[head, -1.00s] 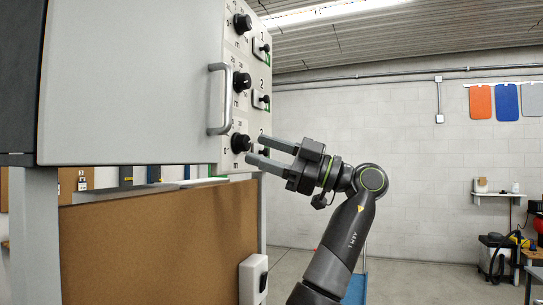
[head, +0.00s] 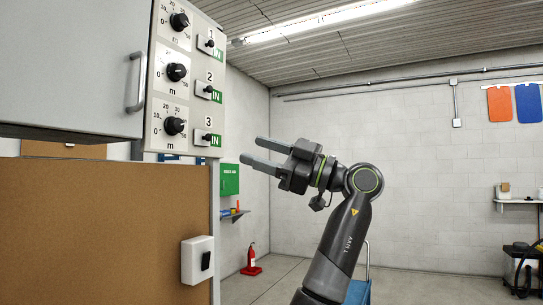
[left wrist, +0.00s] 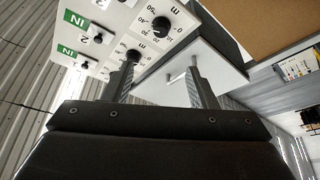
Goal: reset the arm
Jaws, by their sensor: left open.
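My left gripper (head: 265,155) is raised in the middle of the head view, its two fingers spread and pointing left. Nothing is between them, and it is apart from the control panel (head: 152,84). The panel carries black dials, the lowest one (head: 174,126) nearest the gripper, and toggle switches beside green IN labels, such as the switch numbered 3 (head: 207,138). In the left wrist view the two open fingers (left wrist: 158,80) show with the panel's dials (left wrist: 161,27) and switches beyond them. My right gripper is not in view.
A grey cabinet door with a handle (head: 136,82) adjoins the panel. Below is a brown board (head: 100,225) with a white switch box (head: 197,260). A green box (head: 229,179) and fire extinguisher (head: 251,260) stand farther back.

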